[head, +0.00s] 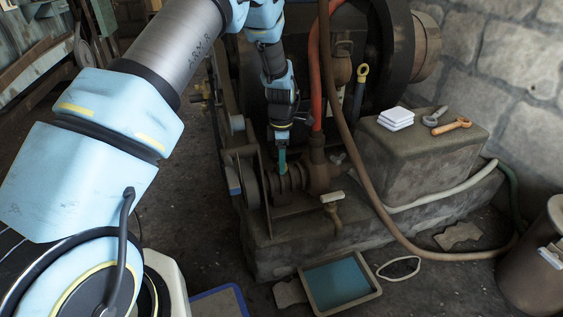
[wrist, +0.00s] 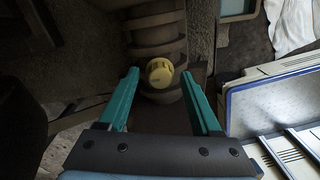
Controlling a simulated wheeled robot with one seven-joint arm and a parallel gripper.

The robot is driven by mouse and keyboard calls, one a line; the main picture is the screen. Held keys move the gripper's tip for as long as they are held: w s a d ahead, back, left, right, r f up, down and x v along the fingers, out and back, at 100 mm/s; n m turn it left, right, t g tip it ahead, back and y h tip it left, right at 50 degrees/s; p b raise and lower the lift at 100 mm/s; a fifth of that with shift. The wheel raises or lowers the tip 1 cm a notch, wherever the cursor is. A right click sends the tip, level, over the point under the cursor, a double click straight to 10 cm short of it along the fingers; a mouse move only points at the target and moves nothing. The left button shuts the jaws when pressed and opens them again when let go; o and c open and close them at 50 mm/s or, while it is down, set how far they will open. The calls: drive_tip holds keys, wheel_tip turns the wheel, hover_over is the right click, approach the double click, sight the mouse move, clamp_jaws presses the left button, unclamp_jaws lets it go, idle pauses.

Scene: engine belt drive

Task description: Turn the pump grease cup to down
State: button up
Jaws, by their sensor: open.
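The pump grease cup seems to be the small yellow knob (wrist: 159,73) between my fingertips in the wrist view, set on a ribbed brown metal body (wrist: 158,30). My gripper (wrist: 160,78) has two teal fingers, spread open on either side of the knob with gaps, not visibly touching it. In the head view my gripper (head: 282,160) points down at the pump (head: 290,180) beside the engine. The knob is hidden there behind my gripper. I cannot tell which way the cup is turned.
A red hose (head: 314,70) and a brown hose (head: 357,170) run close right of my arm. A stone block (head: 415,165) bears white pads (head: 396,118) and an orange-handled tool (head: 451,126). A tray of blue liquid (head: 340,284) lies on the floor.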

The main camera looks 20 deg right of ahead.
drive_tip(key=shift+c, duration=0.4)
clamp_jaws()
